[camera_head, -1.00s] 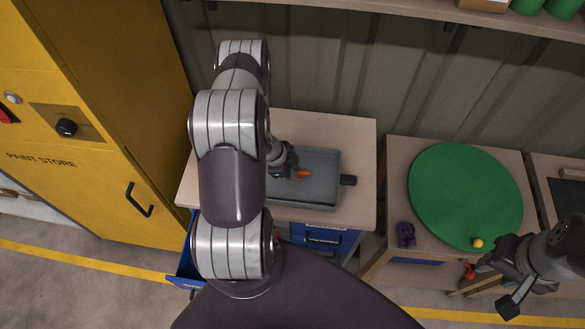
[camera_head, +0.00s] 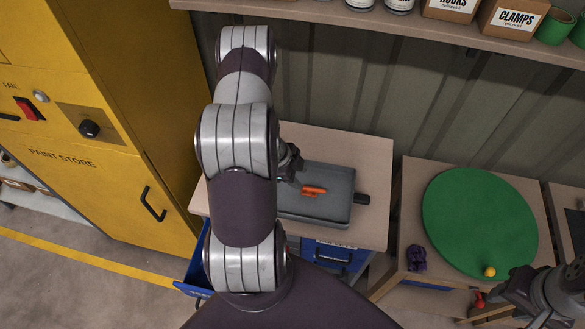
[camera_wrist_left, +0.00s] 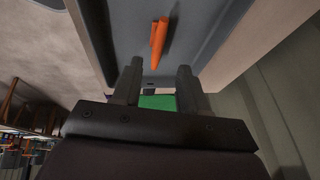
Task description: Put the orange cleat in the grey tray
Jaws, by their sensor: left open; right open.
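The orange cleat (camera_head: 314,190) lies inside the grey tray (camera_head: 330,217) on the wooden-topped bench at the middle. In the left wrist view the cleat (camera_wrist_left: 158,42) rests on the tray floor (camera_wrist_left: 196,22), just beyond my fingertips. My left gripper (camera_head: 294,172) is at the tray's left side, partly hidden by my arm. In the left wrist view its two fingers (camera_wrist_left: 158,78) are apart with nothing between them. My right gripper (camera_head: 500,298) is at the lower right, apart from the tray, and its fingers are hard to make out.
A round green board (camera_head: 480,220) lies on the bench to the right, with a yellow ball (camera_head: 489,271) near its edge. A purple object (camera_head: 416,258) is beside it. A yellow paint cabinet (camera_head: 90,190) stands left. A blue drawer (camera_head: 194,272) is pulled out below the tray bench.

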